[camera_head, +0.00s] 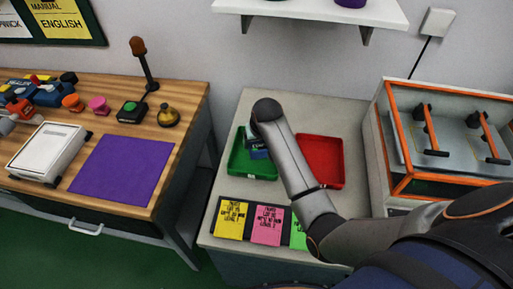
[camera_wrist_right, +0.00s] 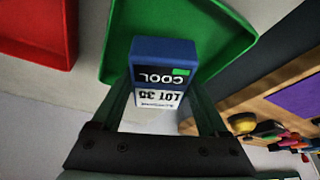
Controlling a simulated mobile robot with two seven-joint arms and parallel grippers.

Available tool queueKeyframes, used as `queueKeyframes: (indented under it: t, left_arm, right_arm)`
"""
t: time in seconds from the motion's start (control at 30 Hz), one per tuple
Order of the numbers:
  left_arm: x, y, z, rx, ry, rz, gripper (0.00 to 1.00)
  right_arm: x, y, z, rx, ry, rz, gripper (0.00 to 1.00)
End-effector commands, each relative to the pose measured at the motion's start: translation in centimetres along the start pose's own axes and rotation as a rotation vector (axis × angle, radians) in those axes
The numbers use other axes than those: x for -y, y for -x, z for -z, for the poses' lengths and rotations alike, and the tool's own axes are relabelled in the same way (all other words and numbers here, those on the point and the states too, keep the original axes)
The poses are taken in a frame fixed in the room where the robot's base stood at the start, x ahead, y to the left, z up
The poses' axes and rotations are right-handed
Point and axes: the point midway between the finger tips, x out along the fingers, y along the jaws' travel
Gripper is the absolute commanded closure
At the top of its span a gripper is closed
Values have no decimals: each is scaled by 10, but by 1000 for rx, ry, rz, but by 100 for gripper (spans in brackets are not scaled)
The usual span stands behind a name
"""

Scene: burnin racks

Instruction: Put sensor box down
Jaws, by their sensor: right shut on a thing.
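The sensor box (camera_wrist_right: 160,60) is blue with a dark label reading "COOL" and a white one reading "LOT 36". My right gripper (camera_wrist_right: 160,88) is shut on it, one finger on each side. In the head view the box (camera_head: 258,154) shows partly beside my right forearm, over the green tray (camera_head: 238,166). The green tray also shows behind the box in the wrist view (camera_wrist_right: 225,45). I cannot tell whether the box touches the tray floor. My arm hides most of the right gripper in the head view. My left gripper is not in view.
A red tray (camera_head: 325,160) sits right of the green one. Yellow, pink and green cards (camera_head: 268,224) lie along the bench front. An orange-framed clear case (camera_head: 440,140) stands right. A wooden desk (camera_head: 195,100) with a purple mat (camera_head: 122,168) is left. A shelf (camera_head: 310,12) hangs above.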

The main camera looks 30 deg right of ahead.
Motion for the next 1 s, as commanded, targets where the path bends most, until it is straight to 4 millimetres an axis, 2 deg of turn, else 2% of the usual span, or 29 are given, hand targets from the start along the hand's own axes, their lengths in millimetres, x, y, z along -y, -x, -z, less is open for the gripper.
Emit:
queueKeyframes:
  t: [0.17,0.4,0.97,1.0]
  left_arm:
    - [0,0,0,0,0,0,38]
    - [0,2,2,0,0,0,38]
    - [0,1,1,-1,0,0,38]
    - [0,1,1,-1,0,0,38]
  right_arm:
    - [4,-10,3,-1,1,1,100]
    - [4,-36,-8,-1,-1,1,100]
    - [3,-46,-13,0,-1,0,100]
    - [3,-47,-14,2,-1,0,20]
